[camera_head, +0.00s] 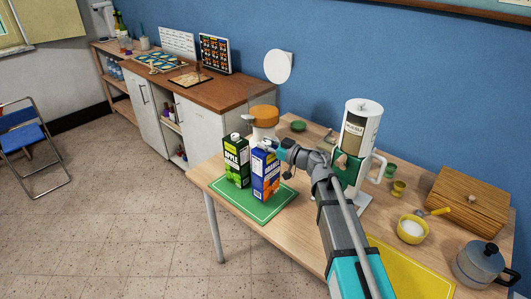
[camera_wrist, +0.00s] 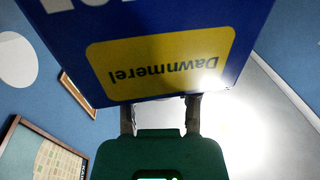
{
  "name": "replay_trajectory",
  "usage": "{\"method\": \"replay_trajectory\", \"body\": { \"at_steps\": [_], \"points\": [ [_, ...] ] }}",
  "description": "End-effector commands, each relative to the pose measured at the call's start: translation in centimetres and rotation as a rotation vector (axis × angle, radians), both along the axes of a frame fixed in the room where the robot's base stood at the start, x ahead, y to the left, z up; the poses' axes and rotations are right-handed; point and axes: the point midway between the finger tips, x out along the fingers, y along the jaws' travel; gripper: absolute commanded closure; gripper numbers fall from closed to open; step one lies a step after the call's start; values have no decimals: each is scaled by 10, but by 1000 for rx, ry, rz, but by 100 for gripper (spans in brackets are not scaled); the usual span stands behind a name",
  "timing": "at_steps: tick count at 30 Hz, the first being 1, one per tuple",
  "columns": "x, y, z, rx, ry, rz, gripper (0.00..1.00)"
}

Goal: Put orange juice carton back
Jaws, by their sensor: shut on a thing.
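The orange juice carton (camera_head: 264,177) is blue with an orange lower part. It is upright over the green mat (camera_head: 261,212), to the right of and close to a dark apple juice carton (camera_head: 235,160). I cannot tell whether its base touches the mat. My gripper (camera_head: 270,148) is shut on the upper part of the orange juice carton. In the wrist view the carton's blue side (camera_wrist: 170,50) with a yellow label fills the top, and my two fingers (camera_wrist: 163,113) reach to it. The fingertips' contact is hidden behind the carton.
A cereal dispenser (camera_head: 359,135) stands right of my gripper, and an orange-lidded jar (camera_head: 264,120) stands behind the cartons. A yellow bowl (camera_head: 411,229), a wooden bread box (camera_head: 468,199) and a moka pot (camera_head: 480,263) are at the right. The mat's front is clear.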

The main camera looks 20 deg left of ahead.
Motion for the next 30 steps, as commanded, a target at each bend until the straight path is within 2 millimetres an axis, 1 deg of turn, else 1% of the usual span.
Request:
{"method": "replay_trajectory", "body": {
  "at_steps": [5,8,13,18,30],
  "points": [
    [5,3,-7,1,1,0,100],
    [8,5,-15,1,1,0,100],
    [7,4,-30,1,1,-1,100],
    [7,4,-39,1,1,-1,100],
    [7,3,-39,1,1,-2,100]
  ]
}}
